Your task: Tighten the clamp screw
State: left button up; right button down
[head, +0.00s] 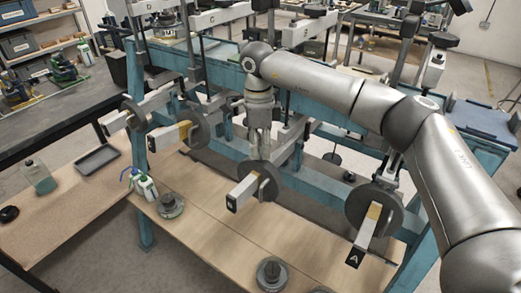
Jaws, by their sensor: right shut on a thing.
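My right gripper (261,150) points straight down in the middle of the head view, over the middle lever. Its fingers are shut at the top of the dark disc weight (267,188) on that lever. The clamp screw between the fingertips is small and mostly hidden by them. The lever's pale bar end (242,193) sticks out toward the front left, with the disc around it. My left gripper is not in view.
Similar levers with disc weights stand at the right (374,208) and left (193,130) on the blue frame (310,180). Loose round weights (272,274), bottles (146,186) and a grey tray (97,159) are on wooden boards. The front middle board is mostly clear.

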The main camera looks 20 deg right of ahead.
jog(key=m, duration=0.3)
jog(key=shift+m+b, duration=0.3)
jog(key=shift+m, duration=1.5)
jog(key=shift+w, duration=0.1)
jog(key=c, duration=1.5)
grip_release()
jog(key=r, duration=0.8)
jog(key=w+r, duration=0.1)
jog(key=r, duration=0.3)
jog(key=shift+s, duration=0.1)
